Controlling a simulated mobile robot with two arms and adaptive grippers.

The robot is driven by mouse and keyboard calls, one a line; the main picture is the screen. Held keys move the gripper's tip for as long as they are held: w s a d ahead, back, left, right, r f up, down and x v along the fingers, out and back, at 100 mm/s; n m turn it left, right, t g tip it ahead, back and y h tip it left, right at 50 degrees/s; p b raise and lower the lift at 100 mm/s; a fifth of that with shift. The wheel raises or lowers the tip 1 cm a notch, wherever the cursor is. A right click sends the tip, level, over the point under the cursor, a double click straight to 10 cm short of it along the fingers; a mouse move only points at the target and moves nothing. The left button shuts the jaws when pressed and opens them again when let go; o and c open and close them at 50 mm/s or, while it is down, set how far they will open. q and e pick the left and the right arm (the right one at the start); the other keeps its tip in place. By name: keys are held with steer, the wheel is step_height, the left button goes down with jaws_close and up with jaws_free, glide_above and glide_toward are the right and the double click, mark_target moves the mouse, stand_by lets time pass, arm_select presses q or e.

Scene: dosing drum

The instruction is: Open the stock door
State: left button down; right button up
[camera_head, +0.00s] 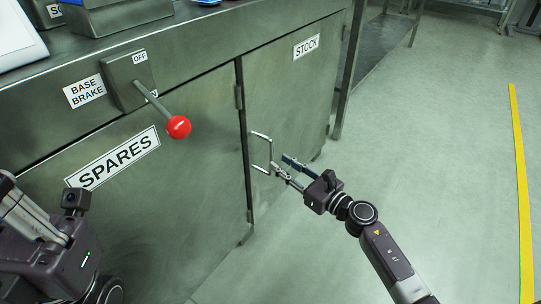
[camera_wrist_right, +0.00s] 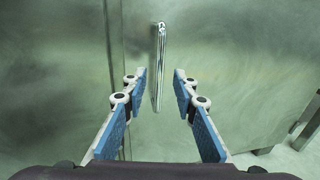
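The stock door (camera_head: 297,98) is the green-grey metal panel on the right part of the cabinet front, below the "STOCK" label (camera_head: 306,46). It looks shut. Its silver bar handle (camera_head: 269,151) stands upright near the door's left edge and also shows in the right wrist view (camera_wrist_right: 157,68). My right gripper (camera_head: 281,164) is open close to the handle. In the wrist view, its blue-padded fingers (camera_wrist_right: 160,88) are apart, with the handle in the gap between them; contact is not visible. My left gripper (camera_head: 40,235) is partly in view at lower left; its fingertips cannot be made out.
The spares door (camera_head: 190,165) is left of the stock door. Above it, a brake lever with a red ball (camera_head: 179,127) sticks out from its switch box (camera_head: 130,80). The floor to the right is clear, with a yellow line (camera_head: 521,180). A metal rack (camera_head: 380,45) stands behind.

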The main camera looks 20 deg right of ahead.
mark_target(272, 172)
steer(key=x, duration=0.5)
steer(key=shift+b, duration=0.4)
jaws_close()
